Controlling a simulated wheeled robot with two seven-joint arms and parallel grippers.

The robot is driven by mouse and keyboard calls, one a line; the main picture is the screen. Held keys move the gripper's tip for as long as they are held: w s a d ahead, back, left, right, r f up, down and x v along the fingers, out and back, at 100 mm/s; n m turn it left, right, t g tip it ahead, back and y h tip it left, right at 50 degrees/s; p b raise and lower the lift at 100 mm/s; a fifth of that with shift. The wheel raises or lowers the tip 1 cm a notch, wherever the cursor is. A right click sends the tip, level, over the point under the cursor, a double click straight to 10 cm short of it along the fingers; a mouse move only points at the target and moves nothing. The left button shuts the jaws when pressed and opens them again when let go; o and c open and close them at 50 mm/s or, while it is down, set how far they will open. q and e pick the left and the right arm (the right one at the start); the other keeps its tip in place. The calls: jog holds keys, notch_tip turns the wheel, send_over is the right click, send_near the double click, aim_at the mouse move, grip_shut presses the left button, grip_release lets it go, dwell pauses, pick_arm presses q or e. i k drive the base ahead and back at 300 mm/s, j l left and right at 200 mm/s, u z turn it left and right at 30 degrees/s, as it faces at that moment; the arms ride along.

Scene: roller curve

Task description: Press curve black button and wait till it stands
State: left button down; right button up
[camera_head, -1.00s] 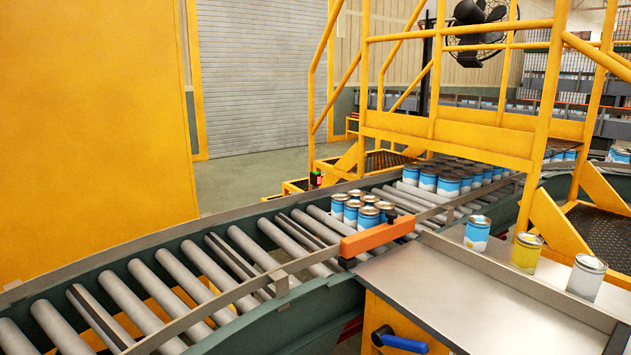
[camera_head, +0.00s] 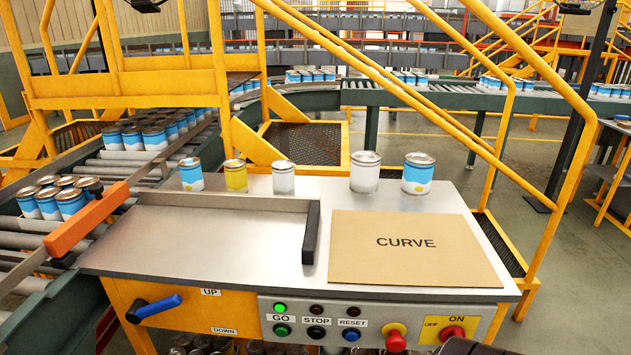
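The control panel (camera_head: 385,316) is on the front of the metal table, below the cardboard sign marked CURVE (camera_head: 408,246). The black button (camera_head: 316,332) sits under the STOP label, between the green GO button (camera_head: 282,330) and the blue RESET button (camera_head: 351,334). The lamp above GO (camera_head: 280,307) is lit green; the lamps above STOP (camera_head: 316,309) and RESET (camera_head: 353,309) look dark red. No gripper can be made out. A dark shape at the bottom edge, right of the panel's middle, is too cut off to identify.
A red push button (camera_head: 395,338) and a red OFF/ON switch (camera_head: 452,333) are right of RESET. A blue-handled lever (camera_head: 155,307) is at the left. Several cans stand on the table (camera_head: 225,240). An orange bar (camera_head: 87,218) lies across the roller conveyor, with blue-white cans behind it.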

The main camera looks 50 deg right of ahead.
aim_at(314, 334)
jog(key=z, duration=2)
